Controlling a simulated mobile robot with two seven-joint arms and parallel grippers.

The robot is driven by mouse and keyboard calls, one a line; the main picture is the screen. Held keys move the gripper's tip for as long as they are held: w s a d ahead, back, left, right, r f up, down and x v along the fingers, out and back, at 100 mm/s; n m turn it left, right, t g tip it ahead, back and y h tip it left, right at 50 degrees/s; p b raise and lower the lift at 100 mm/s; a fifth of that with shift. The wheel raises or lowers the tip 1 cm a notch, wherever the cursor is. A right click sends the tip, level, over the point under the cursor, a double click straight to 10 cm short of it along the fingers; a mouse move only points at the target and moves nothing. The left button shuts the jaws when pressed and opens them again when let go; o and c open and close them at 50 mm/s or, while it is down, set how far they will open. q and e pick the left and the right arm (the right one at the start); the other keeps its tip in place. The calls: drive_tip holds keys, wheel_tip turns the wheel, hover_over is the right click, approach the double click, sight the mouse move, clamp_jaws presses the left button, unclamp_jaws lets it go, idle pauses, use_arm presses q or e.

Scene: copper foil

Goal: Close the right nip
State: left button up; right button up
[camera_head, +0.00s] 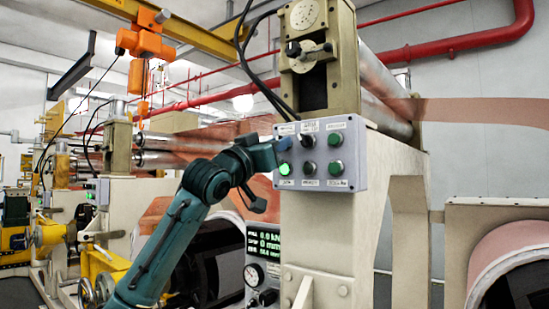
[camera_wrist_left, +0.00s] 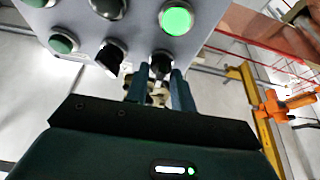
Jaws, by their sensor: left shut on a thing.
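A grey control box (camera_head: 320,155) is mounted on the front of the cream machine stand, with two rows of buttons and selector knobs. My left gripper (camera_head: 281,147) is at the upper-left knob. In the left wrist view the fingers are shut on this black selector knob (camera_wrist_left: 160,66), whose tip is partly hidden between them. The lower-left green button (camera_head: 284,168) is lit; it also shows in the left wrist view (camera_wrist_left: 176,18). A second black selector (camera_head: 306,139) sits beside the gripped one. Metal rollers (camera_head: 385,95) with copper foil (camera_head: 470,111) run behind the stand. My right gripper is not in view.
A green button (camera_head: 335,138) is at the box's upper right. A copper roll (camera_head: 510,250) stands at right. An orange hoist (camera_head: 142,45) hangs at upper left.

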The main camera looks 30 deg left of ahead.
use_arm(q)
drive_tip(key=shift+d+n+g+y+b, duration=0.15)
drive_tip(key=shift+n+y, duration=0.55)
drive_tip(key=shift+n, duration=0.7)
drive_tip(key=shift+n+g+y+b, duration=0.15)
drive_tip(key=shift+n+y, duration=0.55)
drive_tip(key=shift+n, duration=0.7)
drive_tip(key=shift+d+n+g+y+b, duration=0.15)
drive_tip(key=shift+n+y, duration=0.55)
drive_tip(key=shift+n, duration=0.7)
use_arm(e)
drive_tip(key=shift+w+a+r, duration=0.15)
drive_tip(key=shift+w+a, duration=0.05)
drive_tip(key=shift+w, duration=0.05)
use_arm(q)
drive_tip(key=shift+a+n, duration=0.15)
drive_tip(key=shift+n, duration=0.15)
drive_tip(key=o, duration=0.6)
